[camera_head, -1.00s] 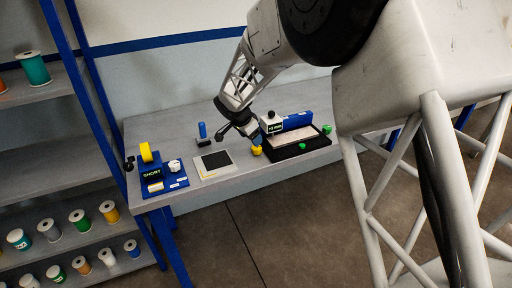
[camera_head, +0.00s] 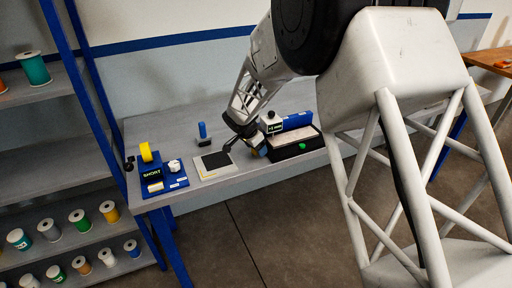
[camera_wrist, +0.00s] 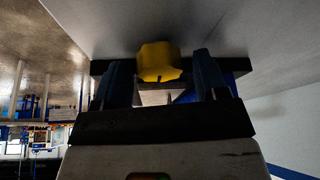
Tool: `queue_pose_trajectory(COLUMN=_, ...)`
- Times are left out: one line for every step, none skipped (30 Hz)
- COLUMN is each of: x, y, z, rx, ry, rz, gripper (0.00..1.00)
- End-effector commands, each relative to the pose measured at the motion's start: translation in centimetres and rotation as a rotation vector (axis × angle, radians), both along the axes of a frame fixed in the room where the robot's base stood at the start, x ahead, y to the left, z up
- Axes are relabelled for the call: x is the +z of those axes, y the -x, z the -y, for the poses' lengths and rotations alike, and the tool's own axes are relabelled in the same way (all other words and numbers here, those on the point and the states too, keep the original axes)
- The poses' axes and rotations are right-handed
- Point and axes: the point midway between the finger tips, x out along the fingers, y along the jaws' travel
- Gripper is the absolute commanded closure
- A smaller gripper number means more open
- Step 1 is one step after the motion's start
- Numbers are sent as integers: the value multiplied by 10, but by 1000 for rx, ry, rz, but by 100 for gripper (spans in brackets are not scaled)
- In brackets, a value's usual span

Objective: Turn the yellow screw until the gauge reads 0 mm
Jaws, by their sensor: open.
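The yellow screw (camera_wrist: 158,62) shows in the wrist view as a ridged knob between my two fingers, with a gap on each side. My gripper (camera_wrist: 162,70) is open around it; I see no finger touching it. In the head view my gripper (camera_head: 258,149) is at the left front corner of the black resin bath (camera_head: 288,155) and hides most or all of the screw. The gauge (camera_head: 274,127) is a dark display with small light text on a white-topped block at the bath's back left; its reading is too small to be sure of.
A green knob (camera_head: 302,146) is on the bath's front, and a blue block (camera_head: 298,120) stands behind. A light plate with a dark square (camera_head: 216,160) lies to the left. Further left is a blue stand (camera_head: 160,183) marked SHORT.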

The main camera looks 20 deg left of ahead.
Motion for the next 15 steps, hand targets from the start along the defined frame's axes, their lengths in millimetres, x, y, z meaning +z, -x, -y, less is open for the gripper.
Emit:
queue_pose_trajectory(x=0, y=0, z=0, rx=0, ry=0, rz=0, gripper=38)
queue_pose_trajectory(x=0, y=0, z=0, rx=0, ry=0, rz=0, gripper=43)
queue_pose_trajectory(x=0, y=0, z=0, rx=0, ry=0, rz=0, gripper=49)
queue_pose_trajectory(x=0, y=0, z=0, rx=0, ry=0, rz=0, gripper=53)
queue_pose_trajectory(x=0, y=0, z=0, rx=0, ry=0, rz=0, gripper=58)
queue_pose_trajectory(x=0, y=0, z=0, rx=0, ry=0, rz=0, gripper=64)
queue_pose_trajectory(x=0, y=0, z=0, rx=0, ry=0, rz=0, gripper=69)
queue_pose_trajectory(x=0, y=0, z=0, rx=0, ry=0, rz=0, gripper=73)
queue_pose_trajectory(x=0, y=0, z=0, rx=0, ry=0, rz=0, gripper=79)
queue_pose_trajectory(x=0, y=0, z=0, rx=0, ry=0, rz=0, gripper=83)
queue_pose_trajectory(x=0, y=0, z=0, rx=0, ry=0, rz=0, gripper=83)
queue_pose_trajectory(x=0, y=0, z=0, rx=-1, ry=0, rz=0, gripper=83)
queue_pose_trajectory(x=0, y=0, z=0, rx=-1, ry=0, rz=0, gripper=83)
queue_pose_trajectory(x=0, y=0, z=0, rx=-3, ry=0, rz=0, gripper=83)
queue_pose_trajectory(x=0, y=0, z=0, rx=-7, ry=0, rz=0, gripper=83)
